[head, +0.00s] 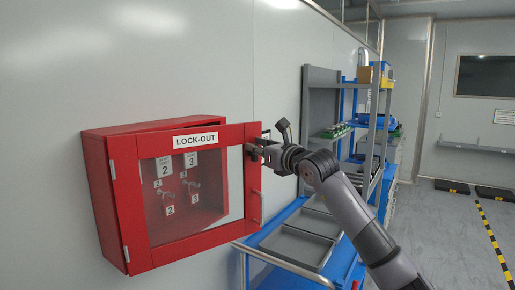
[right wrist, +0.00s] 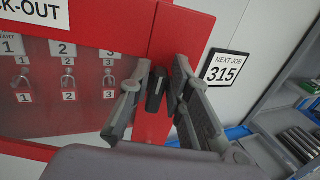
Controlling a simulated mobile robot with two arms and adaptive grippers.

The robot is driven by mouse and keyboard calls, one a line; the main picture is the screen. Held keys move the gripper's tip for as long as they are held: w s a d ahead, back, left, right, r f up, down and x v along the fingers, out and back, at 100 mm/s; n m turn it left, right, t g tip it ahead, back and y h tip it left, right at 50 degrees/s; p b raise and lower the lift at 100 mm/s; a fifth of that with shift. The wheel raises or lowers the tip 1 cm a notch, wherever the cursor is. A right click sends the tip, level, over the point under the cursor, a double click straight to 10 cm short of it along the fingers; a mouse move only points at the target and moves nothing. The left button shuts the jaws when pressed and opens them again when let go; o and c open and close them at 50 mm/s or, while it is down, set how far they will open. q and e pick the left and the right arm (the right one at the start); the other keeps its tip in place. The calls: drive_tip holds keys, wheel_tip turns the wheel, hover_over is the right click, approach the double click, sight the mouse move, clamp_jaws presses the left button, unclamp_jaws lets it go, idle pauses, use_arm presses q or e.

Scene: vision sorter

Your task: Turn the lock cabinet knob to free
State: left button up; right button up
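The red lock-out cabinet (head: 160,262) hangs on the wall, with a clear window in its red-framed door. Its small black knob (right wrist: 156,88) is on the door's right frame, its long grip near upright in the right wrist view. My right gripper (right wrist: 161,75) has one finger on each side of the knob. The fingers are spread; a gap shows on the right, and contact on the left is unclear. In the head view my right gripper (head: 256,153) is at the door's right edge and hides the knob. My left gripper is not in view.
Padlocks and numbered tags (right wrist: 68,82) show behind the window. A pale strip shows through its right and lower edges; I cannot tell if the door is ajar. A "315" sign (right wrist: 224,68) is right of the cabinet. A blue cart (head: 278,270) stands below my right arm.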

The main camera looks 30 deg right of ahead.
clamp_jaws()
drive_tip(key=shift+d+m+b, duration=0.1)
drive_tip(key=shift+m+b, duration=0.4)
drive_tip(key=shift+b, duration=0.25)
drive_tip(key=shift+o, duration=2.2)
unclamp_jaws()
